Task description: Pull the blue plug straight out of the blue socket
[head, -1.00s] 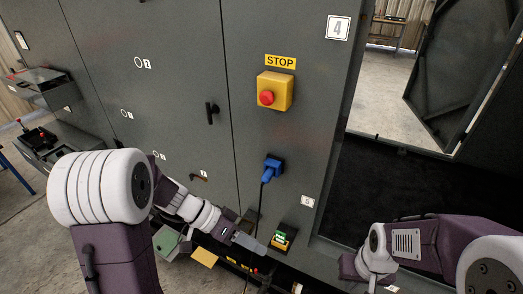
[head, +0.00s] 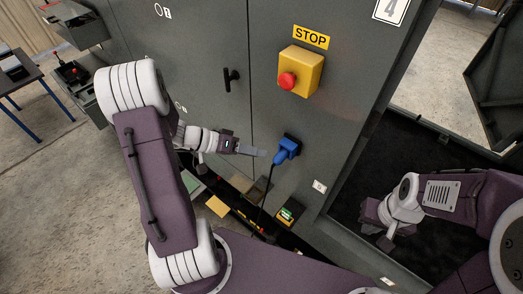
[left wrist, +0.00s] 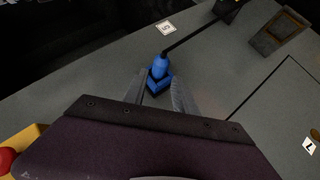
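The blue plug (head: 281,157) sits in the blue socket (head: 292,142) on the grey cabinet front, with a black cord hanging from it. In the left wrist view the plug (left wrist: 160,66) and the socket (left wrist: 156,86) lie ahead, between the lines of the two fingers. My left gripper (head: 262,153) is just left of the plug in the head view. In the left wrist view it (left wrist: 159,82) is open, with a gap between each finger and the blue parts. I cannot tell how far the tips are from the panel. My right gripper (head: 372,222) is low at the right, away from the plug; its fingers are unclear.
A yellow box with a red stop button (head: 300,72) is above the socket. A black door handle (head: 231,79) is to the left. A green-lit device (head: 289,213) is below the plug. An open cabinet bay (head: 395,165) is at the right.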

